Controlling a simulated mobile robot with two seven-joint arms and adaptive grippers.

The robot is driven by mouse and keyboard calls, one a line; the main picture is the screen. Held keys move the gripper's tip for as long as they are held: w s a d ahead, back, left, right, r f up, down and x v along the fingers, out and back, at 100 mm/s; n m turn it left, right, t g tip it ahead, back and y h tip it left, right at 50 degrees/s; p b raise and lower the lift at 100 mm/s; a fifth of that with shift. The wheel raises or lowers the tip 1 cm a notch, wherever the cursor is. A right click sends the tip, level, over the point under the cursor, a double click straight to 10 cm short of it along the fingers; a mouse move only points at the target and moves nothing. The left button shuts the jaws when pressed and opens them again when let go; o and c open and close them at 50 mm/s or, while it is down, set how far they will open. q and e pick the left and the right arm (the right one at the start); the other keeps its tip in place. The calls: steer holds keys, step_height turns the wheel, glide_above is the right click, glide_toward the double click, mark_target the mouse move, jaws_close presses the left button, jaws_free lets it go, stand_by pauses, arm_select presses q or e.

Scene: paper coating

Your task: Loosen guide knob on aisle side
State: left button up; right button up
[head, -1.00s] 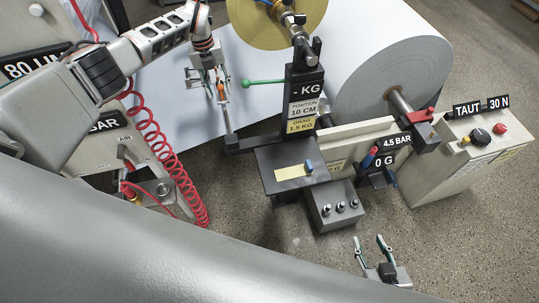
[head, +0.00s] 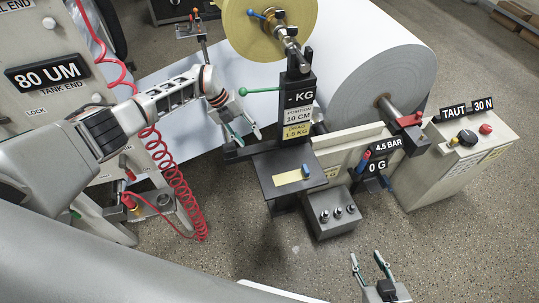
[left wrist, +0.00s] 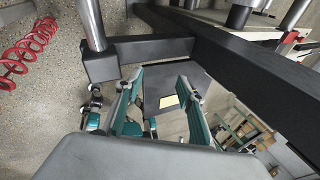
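My left gripper (head: 243,139) is open and empty, pointing down just left of the black column (head: 299,95). In the left wrist view its teal fingers (left wrist: 160,78) stand apart near a black bar (left wrist: 150,48) with a metal post (left wrist: 92,25) at its end. I cannot tell for sure which part is the guide knob. Candidates are a green-handled lever (head: 262,90) left of the column, a blue knob (head: 305,171) on the dark plate, and an orange-topped part (head: 195,14) at the far post. My right gripper (head: 367,257) is open and empty at the bottom.
A large paper roll (head: 375,70) stands behind the column. A yellow disc (head: 268,25) is above it. A red coiled hose (head: 172,175) hangs at left. Speckled floor is free at the front.

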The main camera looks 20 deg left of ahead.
arm_select(q)
steer(key=s+d+h, duration=0.1)
steer(key=d, duration=0.2)
steer(key=s+d+f+h, duration=0.1)
steer(key=s+d, duration=0.1)
steer(key=d, duration=0.1)
steer(key=s+d+h, duration=0.1)
steer(key=d, duration=0.2)
steer(key=shift+s+d+f, duration=0.15)
arm_select(e)
steer(key=shift+s, duration=0.45)
